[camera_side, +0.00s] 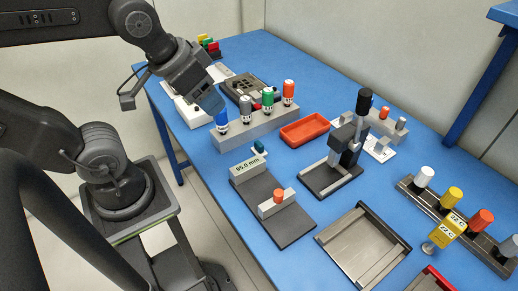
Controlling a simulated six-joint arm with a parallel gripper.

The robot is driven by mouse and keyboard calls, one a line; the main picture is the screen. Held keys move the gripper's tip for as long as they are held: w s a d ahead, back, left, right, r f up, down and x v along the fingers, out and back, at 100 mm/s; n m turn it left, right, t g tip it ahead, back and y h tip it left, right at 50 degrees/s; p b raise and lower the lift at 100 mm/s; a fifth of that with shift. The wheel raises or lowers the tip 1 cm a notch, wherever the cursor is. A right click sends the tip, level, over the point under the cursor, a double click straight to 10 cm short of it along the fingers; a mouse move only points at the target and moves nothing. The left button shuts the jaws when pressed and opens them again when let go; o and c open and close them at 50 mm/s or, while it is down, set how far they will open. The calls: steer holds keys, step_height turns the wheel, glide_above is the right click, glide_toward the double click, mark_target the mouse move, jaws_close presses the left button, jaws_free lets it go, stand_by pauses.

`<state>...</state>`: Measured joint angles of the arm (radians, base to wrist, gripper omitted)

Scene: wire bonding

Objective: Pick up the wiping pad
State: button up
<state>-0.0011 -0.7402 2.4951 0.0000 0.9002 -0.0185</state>
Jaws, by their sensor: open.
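My gripper (211,101) hangs at the upper left, angled down over the left end of the grey rack. I see nothing clearly held. I cannot pick out the wiping pad with certainty; it may be small or hidden behind my gripper. A white holder (188,112) lies just left of and behind the fingers, partly covered by my wrist.
The grey rack (243,131) holds several coloured-cap tools close to my gripper. An orange tray (304,130), a black-and-grey stand (333,177), a gauge plate (285,224) and a metal tray (361,245) occupy the blue table (335,88). Its far edge is fairly clear.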

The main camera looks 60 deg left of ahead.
steer(key=w+a+f+n+g, duration=0.2)
steer(key=w+f+n+g, duration=0.15)
steer(key=w+n, duration=0.6)
steer(key=n+g, duration=0.2)
steer(key=n, duration=0.6)
glide_toward(259, 143)
step_height(259, 143, down, 11)
steer(key=shift+d+f, duration=0.1)
steer(key=c, duration=1)
step_height(259, 143, up, 10)
steer(key=shift+r, duration=0.1)
